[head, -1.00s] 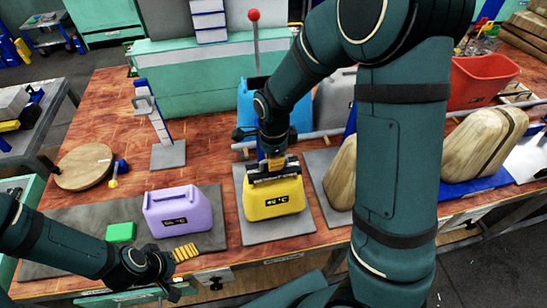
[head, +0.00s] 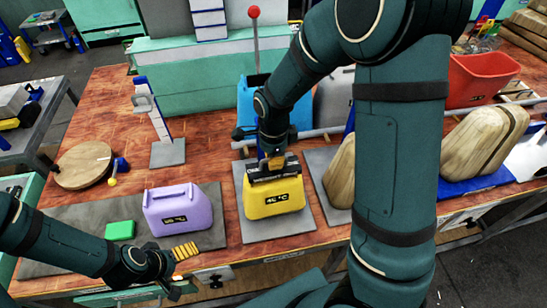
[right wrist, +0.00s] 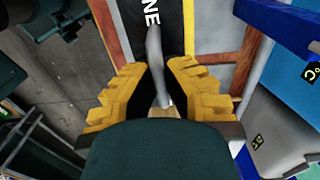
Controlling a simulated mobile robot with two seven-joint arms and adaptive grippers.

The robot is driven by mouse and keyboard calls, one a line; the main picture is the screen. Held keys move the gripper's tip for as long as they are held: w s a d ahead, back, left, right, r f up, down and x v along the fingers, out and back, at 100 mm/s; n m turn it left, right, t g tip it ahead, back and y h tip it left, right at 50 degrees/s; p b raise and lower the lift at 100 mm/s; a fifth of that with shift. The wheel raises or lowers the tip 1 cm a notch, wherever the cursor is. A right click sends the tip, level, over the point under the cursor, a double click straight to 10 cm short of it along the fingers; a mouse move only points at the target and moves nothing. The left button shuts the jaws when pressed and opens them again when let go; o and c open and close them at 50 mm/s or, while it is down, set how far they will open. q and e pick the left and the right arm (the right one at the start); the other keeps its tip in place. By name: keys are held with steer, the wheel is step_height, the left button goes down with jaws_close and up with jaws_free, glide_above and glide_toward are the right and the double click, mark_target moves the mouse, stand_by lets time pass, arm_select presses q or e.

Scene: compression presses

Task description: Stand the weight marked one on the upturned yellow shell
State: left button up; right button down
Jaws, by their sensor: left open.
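The upturned yellow shell (head: 274,199) stands on a grey plate at the middle front of the bench. The dark weight (head: 262,177) is at the shell's top and looks level; whether it bears fully on the shell I cannot tell. My right gripper (head: 273,155) is directly above it, reaching down. In the right wrist view the weight (right wrist: 152,14) shows the letters "NE", and its grey handle (right wrist: 155,50) runs between my yellow fingers (right wrist: 160,75), which close in on both sides. My left gripper (head: 163,272) is open and empty by the front edge.
A purple shell (head: 178,210) and a green block (head: 120,231) lie left of the yellow shell. A blue container (head: 249,100) stands behind. Wooden shapes (head: 341,172) stand to the right, partly behind my right arm.

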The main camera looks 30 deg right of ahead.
steer(key=shift+f+b, duration=0.3)
steer(key=shift+f, duration=0.1)
stand_by(0.3)
steer(key=c, duration=1.1)
jaws_free()
steer(key=shift+o, duration=0.2)
steer(key=shift+f, duration=0.1)
step_height(320, 180, up, 12)
